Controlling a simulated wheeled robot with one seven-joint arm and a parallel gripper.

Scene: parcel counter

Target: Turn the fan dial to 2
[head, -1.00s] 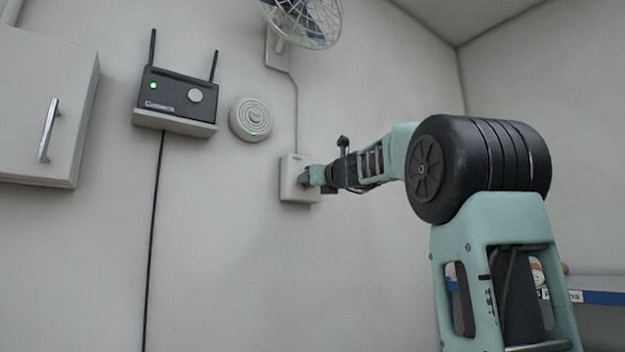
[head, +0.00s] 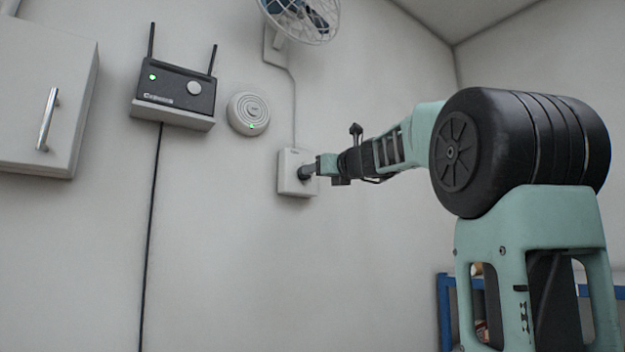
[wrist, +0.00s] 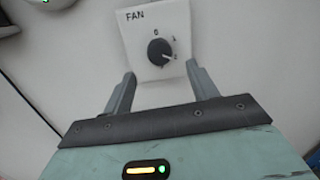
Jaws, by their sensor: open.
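The fan control is a white square plate (wrist: 139,34) marked FAN, with a round black dial (wrist: 159,51) in its middle. The dial's pale pointer mark aims to the lower right, at about the 2; the small figures are blurred. In the head view the white control box (head: 289,184) is on the wall, its dial mostly hidden by my gripper (head: 306,172). In the wrist view my gripper (wrist: 160,70) is open and empty, its fingers apart on either side just below the dial. They appear clear of the dial.
A wall fan (head: 303,14) is above the control, joined by a cable. A round white device (head: 249,114) with a green light and a black router (head: 176,91) on a shelf are to the left. A cabinet (head: 40,95) is at far left.

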